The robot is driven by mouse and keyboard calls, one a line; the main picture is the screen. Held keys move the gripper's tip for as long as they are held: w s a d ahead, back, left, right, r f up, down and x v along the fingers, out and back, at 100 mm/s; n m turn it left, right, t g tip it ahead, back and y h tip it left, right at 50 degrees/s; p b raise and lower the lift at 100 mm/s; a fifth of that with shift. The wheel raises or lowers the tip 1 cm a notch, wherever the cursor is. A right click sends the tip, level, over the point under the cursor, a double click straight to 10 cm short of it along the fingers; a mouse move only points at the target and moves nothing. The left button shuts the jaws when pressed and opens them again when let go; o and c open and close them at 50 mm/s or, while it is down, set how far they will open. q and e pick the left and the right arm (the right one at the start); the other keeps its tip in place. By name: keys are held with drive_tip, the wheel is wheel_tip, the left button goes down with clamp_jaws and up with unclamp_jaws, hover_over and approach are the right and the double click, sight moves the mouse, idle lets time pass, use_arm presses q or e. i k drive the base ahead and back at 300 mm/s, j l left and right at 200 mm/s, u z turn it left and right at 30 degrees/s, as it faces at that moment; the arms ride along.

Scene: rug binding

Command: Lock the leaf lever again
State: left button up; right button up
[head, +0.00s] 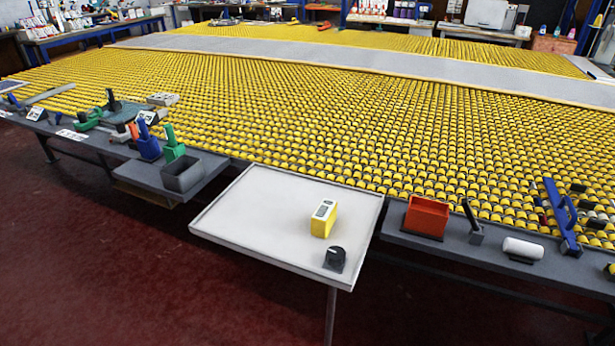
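A pale grey leaf (265,222), a flat panel with a raised rim, sticks out level from the front of the big roller table. A thin leg (330,315) shows under its front right part. A black piece with a round knob-like top (335,257) sits near the leaf's front right corner; I cannot tell whether this is the leaf lever or whether it is locked. No other lever on the leaf can be made out, and its underside is hidden. A yellow box-shaped device with a pale top (324,218) stands on the leaf. Neither of my grippers is in view.
The table is covered in yellow rollers (330,120). Left of the leaf, a side shelf holds a grey bin (182,175) and blue and green tools. Right of it are an orange bin (426,216), a white roll (523,249) and a blue tool (562,217). Red floor (150,280) in front is clear.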

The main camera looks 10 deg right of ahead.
sight(465, 205)
drive_tip(key=z, duration=1.4)
